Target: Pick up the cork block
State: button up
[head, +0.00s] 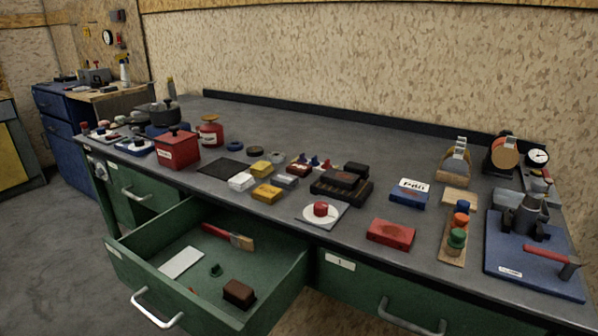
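A small dark brown block (239,293) lies in the front right part of the open green drawer (130,262), on the drawer's floor. It looks most like the cork block, though its material cannot be told for sure at this size. Nothing touches it from above. A flat tan piece (459,197) on the bench top at the right is also cork-like in colour. My gripper is not in view.
The drawer also holds a red-handled brush (229,236), a white card (181,262) and a small green item (215,270). The drawer walls surround the block. Above, the grey bench top (290,134) carries a red box (177,150), a red block (391,233) and a blue board (520,268).

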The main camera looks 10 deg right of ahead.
aim_at(239, 294)
jog(key=i+l+u, duration=0.15)
jog(key=u, duration=0.2)
jog(key=i+l+u, duration=0.15)
jog(key=u, duration=0.2)
jog(key=i+l+u, duration=0.1)
jog(key=l+u, duration=0.25)
